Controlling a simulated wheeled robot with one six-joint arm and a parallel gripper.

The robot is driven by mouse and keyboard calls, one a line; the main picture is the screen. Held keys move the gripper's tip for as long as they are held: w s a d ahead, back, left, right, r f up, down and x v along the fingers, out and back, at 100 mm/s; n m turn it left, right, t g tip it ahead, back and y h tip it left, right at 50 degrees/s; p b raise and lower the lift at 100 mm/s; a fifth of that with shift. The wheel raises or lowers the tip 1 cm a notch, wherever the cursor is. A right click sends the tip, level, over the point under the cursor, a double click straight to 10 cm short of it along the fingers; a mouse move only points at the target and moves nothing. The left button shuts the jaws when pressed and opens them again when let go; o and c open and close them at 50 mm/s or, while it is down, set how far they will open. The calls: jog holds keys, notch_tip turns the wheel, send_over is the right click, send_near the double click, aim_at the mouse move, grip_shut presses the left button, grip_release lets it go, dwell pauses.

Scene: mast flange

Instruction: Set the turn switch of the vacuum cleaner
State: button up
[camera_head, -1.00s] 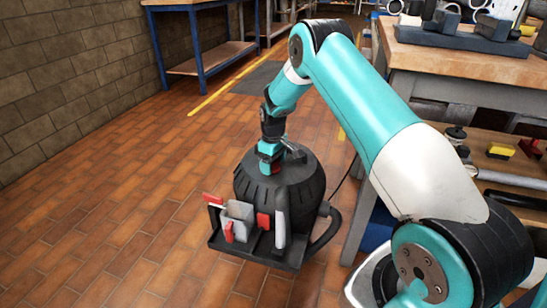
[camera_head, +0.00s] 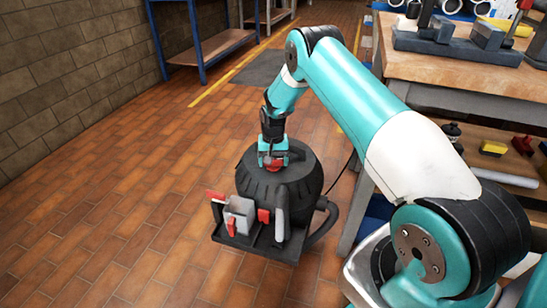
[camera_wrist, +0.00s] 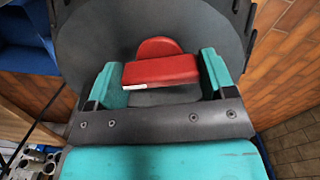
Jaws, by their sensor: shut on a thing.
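The vacuum cleaner (camera_head: 306,172) is a dark ribbed drum standing on the tiled floor. Its turn switch (camera_wrist: 160,70) is a red bar with a round red back and a white mark near its left end in the wrist view. My gripper (camera_wrist: 162,78) has its teal fingers at the two ends of the red bar and is shut on it. In the head view my gripper (camera_head: 273,160) points down onto the drum's top, with a bit of red showing between the fingers.
A dark tray on the cleaner's front holds a grey box (camera_head: 240,215) and red-handled pieces. A hose (camera_head: 324,225) curves at its right. A workbench (camera_head: 440,75) stands at the right. The floor to the left is clear.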

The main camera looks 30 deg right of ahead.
jog(key=shift+w+r+m+p, duration=0.15)
jog(key=shift+m+p, duration=0.25)
jog(key=shift+m, duration=1.6)
jog(key=o, duration=0.9)
notch_tip(320, 180, up, 17)
jog(key=p, duration=0.3)
jog(key=shift+r+p, duration=0.15)
jog(key=shift+p, duration=0.2)
